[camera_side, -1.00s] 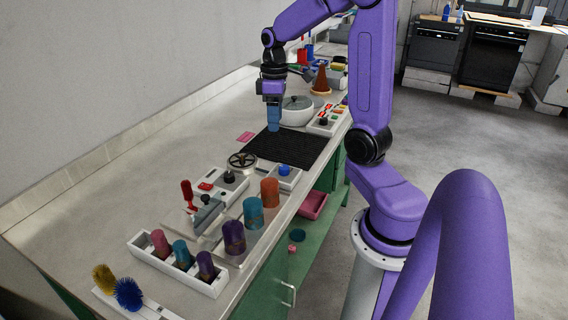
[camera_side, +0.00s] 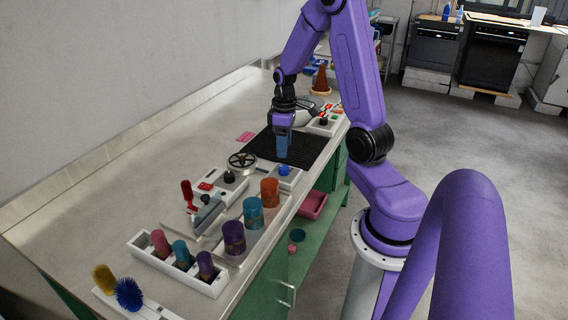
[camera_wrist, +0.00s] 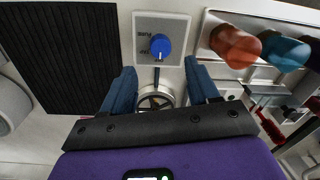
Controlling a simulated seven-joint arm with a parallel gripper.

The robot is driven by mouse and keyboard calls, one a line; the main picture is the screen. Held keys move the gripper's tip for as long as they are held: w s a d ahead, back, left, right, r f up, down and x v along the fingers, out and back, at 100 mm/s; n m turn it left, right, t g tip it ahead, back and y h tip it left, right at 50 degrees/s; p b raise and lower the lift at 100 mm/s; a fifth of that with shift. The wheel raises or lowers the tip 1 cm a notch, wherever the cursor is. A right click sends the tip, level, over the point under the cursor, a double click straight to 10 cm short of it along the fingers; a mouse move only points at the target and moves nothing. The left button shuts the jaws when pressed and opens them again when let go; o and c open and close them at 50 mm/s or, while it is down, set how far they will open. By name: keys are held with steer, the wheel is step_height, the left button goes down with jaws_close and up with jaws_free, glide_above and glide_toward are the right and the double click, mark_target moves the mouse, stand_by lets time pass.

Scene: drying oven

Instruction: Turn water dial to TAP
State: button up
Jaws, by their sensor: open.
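The water dial is a round blue knob (camera_wrist: 160,44) on a square white panel (camera_wrist: 176,22). Small dark lettering is beside the knob, its upper word looking like PURE; the setting is too small to tell for sure.
A black ribbed mat (camera_side: 268,144) lies behind the dial. A handwheel (camera_side: 242,160) is left of it. Orange, teal and purple cups (camera_side: 253,213) stand nearby at the front. A pot (camera_side: 308,117) and a button panel (camera_side: 324,125) are beyond the mat.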

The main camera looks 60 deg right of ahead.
mark_target(284, 167)
steer(key=shift+a+f, duration=0.2)
steer(key=shift+f, duration=3.25)
steer(key=shift+c, duration=0.3)
steer(key=c, duration=1)
